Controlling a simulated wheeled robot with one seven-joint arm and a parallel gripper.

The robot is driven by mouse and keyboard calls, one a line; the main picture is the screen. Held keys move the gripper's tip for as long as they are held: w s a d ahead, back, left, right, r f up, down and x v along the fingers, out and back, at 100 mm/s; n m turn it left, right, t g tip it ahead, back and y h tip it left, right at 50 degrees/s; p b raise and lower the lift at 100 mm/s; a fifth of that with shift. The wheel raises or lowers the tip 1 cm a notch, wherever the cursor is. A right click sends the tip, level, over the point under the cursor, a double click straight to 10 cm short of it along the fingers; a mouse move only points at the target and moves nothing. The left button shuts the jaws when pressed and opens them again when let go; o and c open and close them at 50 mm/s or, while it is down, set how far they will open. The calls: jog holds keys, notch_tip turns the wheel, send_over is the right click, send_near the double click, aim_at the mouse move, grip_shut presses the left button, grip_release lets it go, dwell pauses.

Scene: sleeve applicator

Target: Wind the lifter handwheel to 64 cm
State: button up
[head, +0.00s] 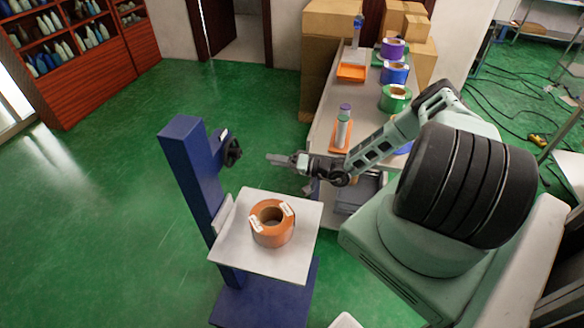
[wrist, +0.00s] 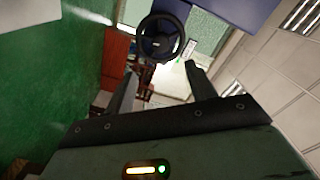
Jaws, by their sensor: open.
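The lifter is a blue column (head: 186,175) with a pale platform (head: 240,257) at its front. A black handwheel (head: 231,152) sits on the side of the column near its top. In the wrist view the handwheel (wrist: 163,39) shows as a dark ring with a hub, ahead of my fingers. An orange roll (head: 272,225) with white labels lies on the platform. My gripper (head: 270,158) is to the right of the handwheel, apart from it. In the wrist view my gripper (wrist: 162,80) is open and empty, its fingers spread. I cannot read a height mark.
A long table (head: 322,118) behind my arm holds purple, blue and green rolls, bottles and orange trays. Cardboard boxes (head: 328,50) stand at the back. A red shelf (head: 75,50) with bottles is at far left. The green floor left of the lifter is clear.

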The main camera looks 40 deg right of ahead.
jog(key=b+v, duration=0.1)
jog(key=v, duration=0.4)
jog(key=shift+s, duration=0.1)
